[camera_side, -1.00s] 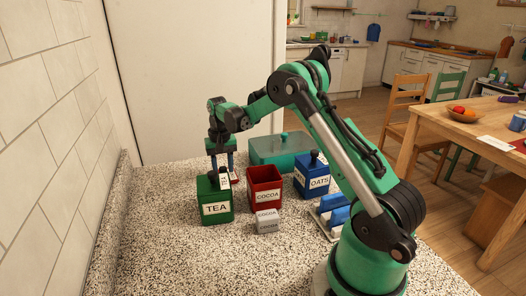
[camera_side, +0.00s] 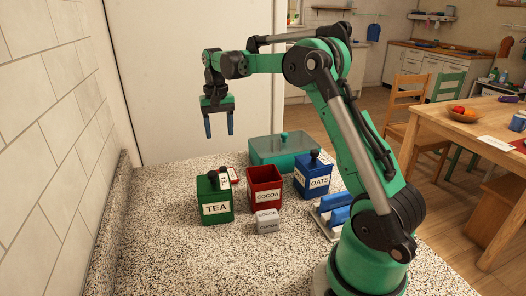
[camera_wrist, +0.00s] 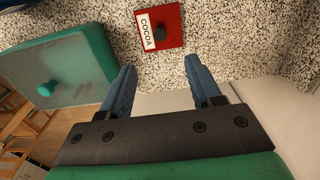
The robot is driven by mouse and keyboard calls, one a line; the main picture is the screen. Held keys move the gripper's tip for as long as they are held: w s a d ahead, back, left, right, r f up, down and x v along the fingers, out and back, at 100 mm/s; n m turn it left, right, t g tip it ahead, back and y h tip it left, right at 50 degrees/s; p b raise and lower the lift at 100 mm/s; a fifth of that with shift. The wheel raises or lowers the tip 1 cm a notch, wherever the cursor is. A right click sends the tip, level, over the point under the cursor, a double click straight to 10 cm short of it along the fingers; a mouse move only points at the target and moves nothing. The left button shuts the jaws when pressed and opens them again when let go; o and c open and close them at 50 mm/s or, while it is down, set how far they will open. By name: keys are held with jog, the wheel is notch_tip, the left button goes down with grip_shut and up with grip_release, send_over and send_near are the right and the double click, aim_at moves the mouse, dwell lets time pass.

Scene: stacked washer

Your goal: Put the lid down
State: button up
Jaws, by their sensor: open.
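The red lid (camera_wrist: 160,28) has a dark knob and a COCOA label. In the wrist view it lies on the speckled counter beyond my fingertips, apart from them. My gripper (camera_side: 219,137) is open and empty, high above the counter behind the TEA canister. Its two blue fingers also show apart in the wrist view (camera_wrist: 160,80).
The green TEA canister (camera_side: 215,209) has a dark knob on top. The blue OATS canister (camera_side: 313,184), a teal box (camera_side: 279,150) with a knob, a grey COCOA block (camera_side: 267,222) and a blue-and-white rack (camera_side: 333,212) stand nearby. The front left counter (camera_side: 160,255) is clear.

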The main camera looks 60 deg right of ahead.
jog(key=s+a+r+n+t, duration=0.2)
jog(key=a+r, duration=0.1)
jog(key=a, duration=0.3)
jog(key=s+a+r+n+t, duration=0.1)
jog(key=s+a+r+n, duration=0.15)
jog(key=a, duration=0.25)
jog(key=s+a+f+n+t, duration=0.4)
jog(key=s+a, duration=0.4)
jog(key=shift+a+f, duration=0.4)
